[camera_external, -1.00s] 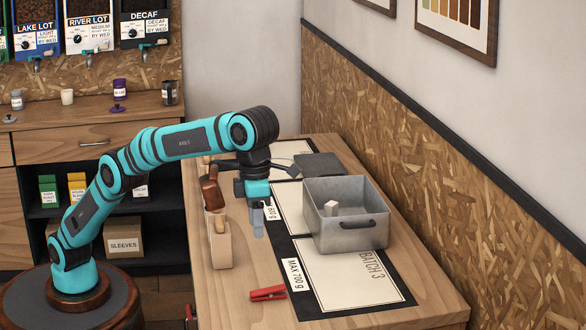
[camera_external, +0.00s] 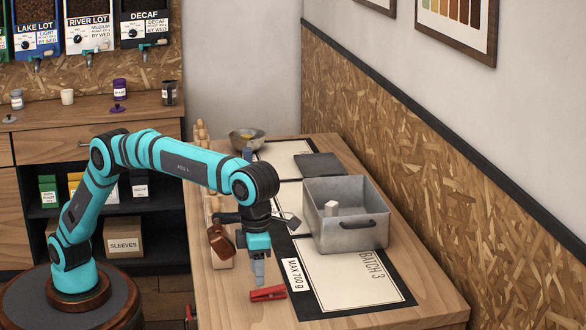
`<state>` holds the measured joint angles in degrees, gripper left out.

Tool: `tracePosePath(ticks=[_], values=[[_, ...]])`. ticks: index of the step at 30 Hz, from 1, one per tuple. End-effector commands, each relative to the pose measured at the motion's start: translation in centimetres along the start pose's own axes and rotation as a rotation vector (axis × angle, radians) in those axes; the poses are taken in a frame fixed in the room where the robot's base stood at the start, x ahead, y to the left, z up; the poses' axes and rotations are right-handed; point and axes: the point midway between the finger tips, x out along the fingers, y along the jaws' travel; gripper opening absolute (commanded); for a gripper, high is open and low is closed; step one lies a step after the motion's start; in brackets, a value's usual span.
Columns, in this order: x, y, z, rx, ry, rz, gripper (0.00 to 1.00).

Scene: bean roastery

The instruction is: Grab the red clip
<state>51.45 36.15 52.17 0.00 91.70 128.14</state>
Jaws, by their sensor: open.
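The red clip (camera_external: 268,293) lies flat on the wooden table near its front left part, just left of the black-edged mat. My gripper (camera_external: 258,279) points down directly above the clip's left part, its fingertips close to it. The jaws are open; whether they touch the clip or sit around it cannot be told from this angle.
A grey metal bin (camera_external: 345,240) with a white block (camera_external: 331,208) inside stands on the mat (camera_external: 356,285) to the right. A wooden holder with a brown item (camera_external: 221,243) is behind my gripper on the left. A metal bowl (camera_external: 246,140) sits at the back.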

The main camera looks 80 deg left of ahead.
Motion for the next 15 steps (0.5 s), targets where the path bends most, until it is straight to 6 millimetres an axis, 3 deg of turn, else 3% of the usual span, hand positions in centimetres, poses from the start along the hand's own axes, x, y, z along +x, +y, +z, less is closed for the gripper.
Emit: tracePosePath(ticks=[7,15], values=[[1.2,0.0,0.1,0.0,0.001,0.002,0.45],[4.8,0.0,0.3,0.0,0.001,0.002,0.45]])
